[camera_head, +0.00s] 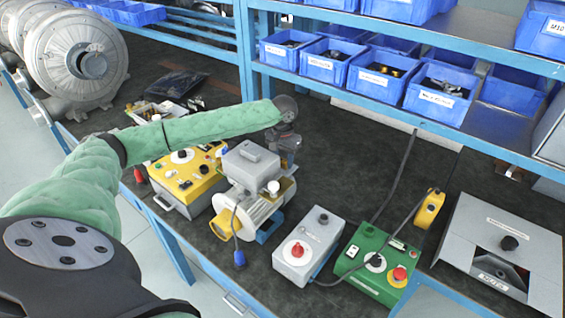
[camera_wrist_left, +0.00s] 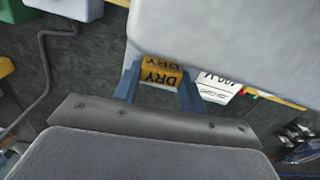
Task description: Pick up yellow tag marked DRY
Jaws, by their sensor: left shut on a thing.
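The yellow tag (camera_wrist_left: 162,72) with black letters DRY shows in the left wrist view between the two blue fingers of my left gripper (camera_wrist_left: 160,78), which is shut on it. The letters appear upside down. A large pale grey surface lies right beside the tag in that view. In the head view my left gripper (camera_head: 288,146) points down behind the grey-topped motor unit (camera_head: 252,167), and its fingertips and the tag are hidden there. My right gripper is in neither view.
On the bench stand a yellow control box (camera_head: 178,182), a grey box with a red knob (camera_head: 306,246), a green control box (camera_head: 372,265) and a yellow pendant (camera_head: 429,208) on a cable. Blue bins (camera_head: 375,82) line the shelf behind. Dark bench top is bare right of the gripper.

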